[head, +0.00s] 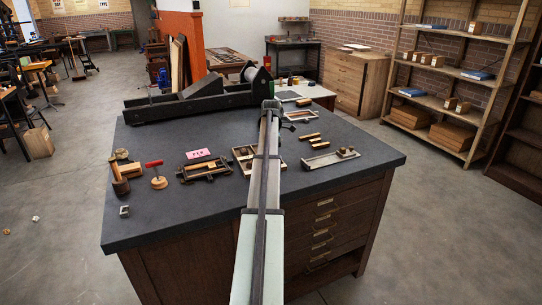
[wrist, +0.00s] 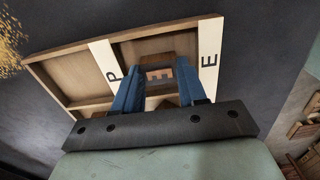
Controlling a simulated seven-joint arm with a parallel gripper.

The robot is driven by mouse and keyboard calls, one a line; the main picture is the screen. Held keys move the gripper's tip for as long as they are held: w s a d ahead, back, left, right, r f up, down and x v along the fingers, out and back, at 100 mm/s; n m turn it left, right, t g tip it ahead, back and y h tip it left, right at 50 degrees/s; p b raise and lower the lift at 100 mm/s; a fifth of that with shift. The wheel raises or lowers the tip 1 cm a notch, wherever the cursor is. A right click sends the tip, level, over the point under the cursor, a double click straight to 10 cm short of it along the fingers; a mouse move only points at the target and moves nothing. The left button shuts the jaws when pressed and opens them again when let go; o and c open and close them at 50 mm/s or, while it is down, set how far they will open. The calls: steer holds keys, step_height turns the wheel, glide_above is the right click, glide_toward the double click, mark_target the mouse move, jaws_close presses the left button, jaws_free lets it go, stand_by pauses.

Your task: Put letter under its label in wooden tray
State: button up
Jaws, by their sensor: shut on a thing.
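The wooden tray (wrist: 50,84) has compartments with white label strips, one marked P (wrist: 108,66) and one marked E (wrist: 208,62). In the head view the tray (head: 237,156) lies mid-bench, partly hidden by my arm. My gripper (wrist: 160,84) has blue fingers, shut on a small wooden letter block (wrist: 158,74) with a dark E-like mark. The block appears over or in the tray between the P and E labels; its height above the tray floor is unclear. In the head view my arm hides the gripper.
On the dark bench (head: 150,222) are a pink card (head: 198,154), a metal frame (head: 204,170), a red-handled tool (head: 157,175), wooden-handled tools (head: 119,178) and a shallow tray (head: 330,157) at right. A large black press (head: 195,101) stands at the back. The bench's front left is mostly clear.

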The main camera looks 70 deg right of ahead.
steer(key=shift+f, duration=0.1)
steer(key=o, duration=1)
step_height(320, 180, up, 12)
steer(key=shift+r, duration=0.15)
stand_by(0.6)
